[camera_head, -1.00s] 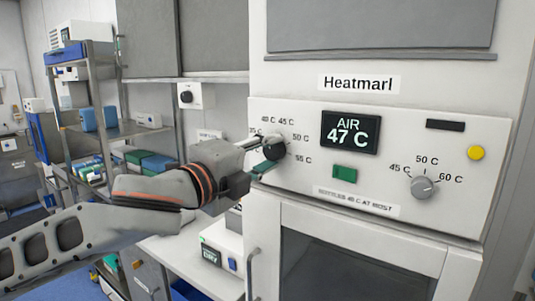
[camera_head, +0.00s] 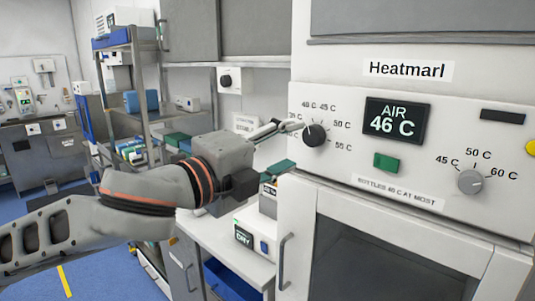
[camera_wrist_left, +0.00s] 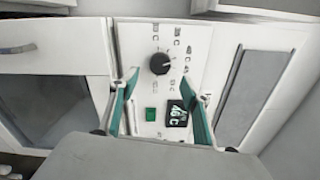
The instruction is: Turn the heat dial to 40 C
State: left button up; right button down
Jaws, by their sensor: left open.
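The black heat dial (camera_head: 315,135) is on the white Heatmarl cabinet's front panel, with temperature labels around it, including 40, 45, 50 and 55 C. A light mark on the dial seems to point to its upper left, but I cannot read its setting for sure. The display (camera_head: 397,120) reads AIR 46 C. My left gripper (camera_head: 289,146) is open, just left of the dial and apart from it. In the left wrist view the dial (camera_wrist_left: 159,64) lies beyond the gap between the open fingers (camera_wrist_left: 160,84). My right gripper is not in view.
A grey second dial (camera_head: 470,182) and a green button (camera_head: 386,162) share the panel. A label (camera_head: 398,190) reads "BOTTLES 40 C AT MOST". The cabinet door handle (camera_head: 283,262) and a DRY device (camera_head: 252,240) on a white counter are below my gripper.

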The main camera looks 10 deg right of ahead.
pick_arm(q)
jog(key=v, duration=0.5)
jog(key=shift+s+a, duration=0.1)
jog(key=shift+a, duration=0.05)
